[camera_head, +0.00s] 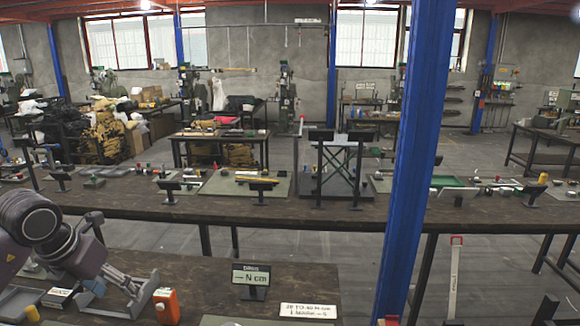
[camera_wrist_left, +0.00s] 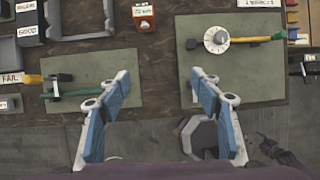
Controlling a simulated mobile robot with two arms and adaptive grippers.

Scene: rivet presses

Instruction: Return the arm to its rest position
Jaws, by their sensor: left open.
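My left arm (camera_head: 75,250) comes in from the left in the head view and reaches over the near bench. Its gripper (camera_head: 118,287) is low above the left part of this bench. In the left wrist view the gripper (camera_wrist_left: 160,77) has its two blue-padded fingers wide apart, with nothing between them. Beyond and beside the fingers lie two green mats, a left mat (camera_wrist_left: 95,66) and a right mat (camera_wrist_left: 250,86). A round dial gauge (camera_wrist_left: 215,40) with a yellow-green handle lies on the right mat. My right gripper is not seen.
An orange box (camera_head: 166,305) stands close beside the left gripper. A sign on a stand (camera_head: 251,275) and a white label plate (camera_head: 308,311) are farther right. A blue post (camera_head: 415,160) rises in front of the long bench (camera_head: 300,212).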

